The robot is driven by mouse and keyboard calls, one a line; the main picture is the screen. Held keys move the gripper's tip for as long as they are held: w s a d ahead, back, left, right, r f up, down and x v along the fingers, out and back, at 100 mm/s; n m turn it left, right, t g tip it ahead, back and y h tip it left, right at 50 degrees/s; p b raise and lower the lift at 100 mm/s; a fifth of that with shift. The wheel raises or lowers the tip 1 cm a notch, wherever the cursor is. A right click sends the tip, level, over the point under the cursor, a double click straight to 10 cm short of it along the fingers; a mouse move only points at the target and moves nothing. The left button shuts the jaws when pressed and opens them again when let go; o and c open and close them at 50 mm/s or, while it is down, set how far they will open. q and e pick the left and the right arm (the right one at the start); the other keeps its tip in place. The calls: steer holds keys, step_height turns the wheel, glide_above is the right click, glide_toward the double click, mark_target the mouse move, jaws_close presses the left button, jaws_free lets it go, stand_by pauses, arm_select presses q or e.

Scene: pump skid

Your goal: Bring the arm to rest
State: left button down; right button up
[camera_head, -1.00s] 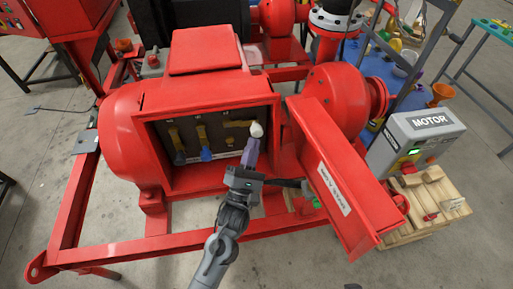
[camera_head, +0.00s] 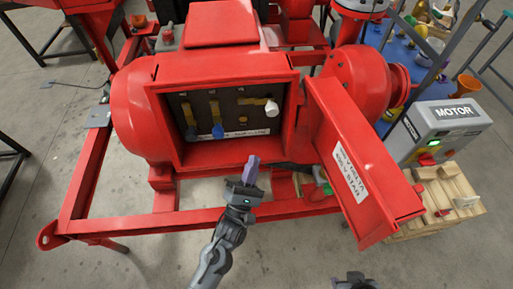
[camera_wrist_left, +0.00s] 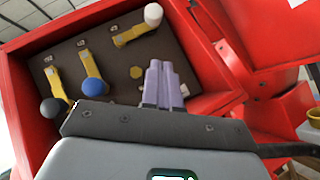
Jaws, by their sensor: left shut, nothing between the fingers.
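My left gripper (camera_head: 251,172) is in front of the open red terminal box (camera_head: 222,68), below its front opening in the head view. Its purple fingers are together with nothing between them; they also show in the left wrist view (camera_wrist_left: 163,84). Inside the box, three brass links with knobs sit on a dark panel: a grey knob (camera_wrist_left: 53,108), a blue knob (camera_wrist_left: 94,86) and a white knob (camera_wrist_left: 153,14). The fingers are apart from the knobs in the head view. A dark part of my right gripper (camera_head: 355,282) shows at the bottom edge; its fingers cannot be made out.
The box's red lid (camera_head: 375,200) hangs open at the right with a white label. A grey MOTOR control box (camera_head: 440,132) with a green light stands beyond it, by a wooden pallet (camera_head: 440,203). The red skid frame (camera_head: 130,225) runs below. The floor in front is clear.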

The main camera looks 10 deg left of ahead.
arm_select(q)
steer(key=s+a+f+m+g+y, duration=0.2)
steer(key=s+a+f+m+g, duration=0.8)
steer(key=s+a+f+m+g+y, duration=0.25)
steer(key=s+m+g, duration=0.25)
steer(key=s+m, duration=0.25)
steer(key=s+a+f+m+g+y, duration=0.1)
steer(key=s+a+f+m+g, duration=0.15)
steer(key=s+m+g, duration=0.45)
step_height(320, 180, up, 34)
steer(key=m+t+p, duration=0.1)
steer(key=m+p, duration=0.1)
steer(key=p, duration=3.1)
steer(key=shift+w+a, duration=0.25)
steer(key=shift+w, duration=0.1)
